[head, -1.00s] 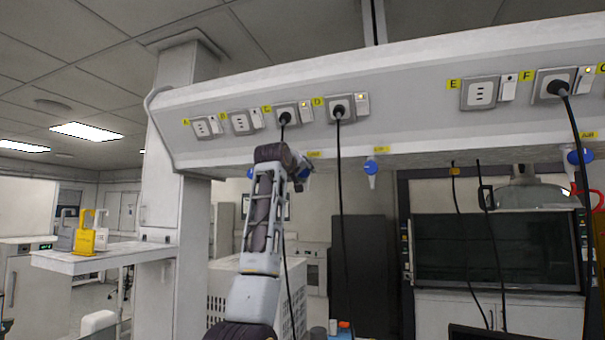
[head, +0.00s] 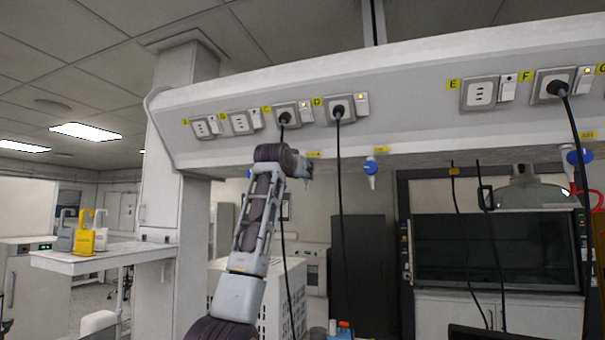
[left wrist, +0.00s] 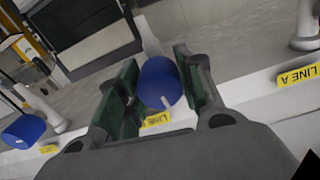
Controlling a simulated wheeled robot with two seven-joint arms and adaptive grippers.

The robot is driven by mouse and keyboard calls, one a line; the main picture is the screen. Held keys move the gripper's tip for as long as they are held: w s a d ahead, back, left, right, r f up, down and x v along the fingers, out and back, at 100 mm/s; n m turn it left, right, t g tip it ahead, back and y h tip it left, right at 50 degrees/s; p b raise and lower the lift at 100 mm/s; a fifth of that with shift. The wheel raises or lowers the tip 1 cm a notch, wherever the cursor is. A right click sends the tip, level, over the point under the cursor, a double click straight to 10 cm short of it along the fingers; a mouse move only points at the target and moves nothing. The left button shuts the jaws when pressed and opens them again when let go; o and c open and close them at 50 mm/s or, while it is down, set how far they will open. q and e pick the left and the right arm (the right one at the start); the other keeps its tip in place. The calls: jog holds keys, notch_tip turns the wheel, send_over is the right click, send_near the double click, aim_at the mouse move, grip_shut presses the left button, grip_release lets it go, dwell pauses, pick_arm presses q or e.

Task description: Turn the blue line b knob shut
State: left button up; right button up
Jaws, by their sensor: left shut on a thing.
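My left gripper (left wrist: 158,92) is shut on a blue round knob (left wrist: 158,80) with a small white mark, its green-padded fingers on either side of it. A yellow label (left wrist: 156,119) beside this knob is partly hidden by the gripper, so its letter is not readable. In the head view my left gripper (head: 302,166) is up at the underside of the white overhead panel. The held knob is hidden there behind my arm. My right gripper is not in view.
Another blue knob (left wrist: 24,131) shows at the left of the wrist view; a LINE A label (left wrist: 298,77) is at the right. Along the panel in the head view are more blue knobs (head: 371,167), sockets (head: 480,93) and hanging black cables (head: 340,210).

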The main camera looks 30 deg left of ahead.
pick_arm(q)
jog(key=shift+m, duration=0.6)
jog(key=shift+c, duration=0.2)
jog(key=o, duration=0.8)
jog(key=shift+s, duration=0.1)
jog(key=shift+s, duration=0.1)
jog(key=shift+v, duration=5.85)
jog(key=shift+f, duration=0.15)
